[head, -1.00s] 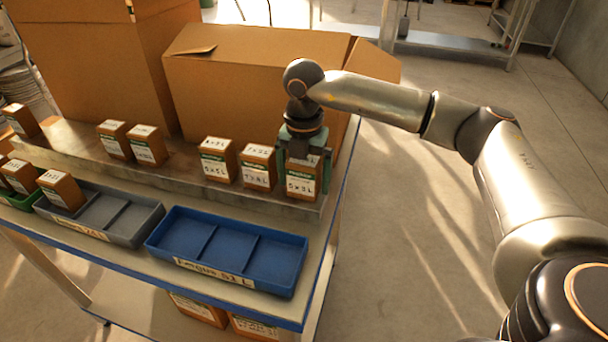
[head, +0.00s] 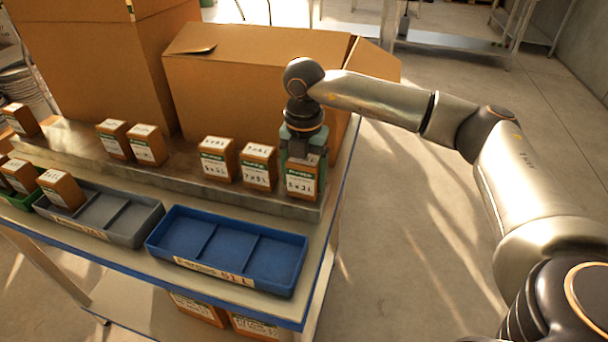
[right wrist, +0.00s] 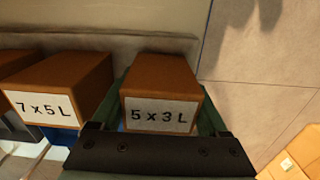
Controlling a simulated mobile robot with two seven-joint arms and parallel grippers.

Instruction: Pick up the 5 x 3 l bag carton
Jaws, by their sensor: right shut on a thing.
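The 5 x 3 L bag carton (head: 302,185) is a small brown box with a white and green label. It stands at the right end of the raised metal shelf. My right gripper (head: 303,160) comes down over it from above and is shut on it. In the right wrist view the carton (right wrist: 160,100) sits between the green fingers, its "5 x 3 L" label facing the camera. I cannot see it lifted clear of the shelf. My left gripper is not in view.
A similar carton marked 7 x 5 L (right wrist: 50,100) stands close to the left of the held one. More cartons line the metal shelf (head: 200,183). A blue tray (head: 228,250) and a grey tray (head: 125,215) lie in front. Large cardboard boxes (head: 245,85) stand behind.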

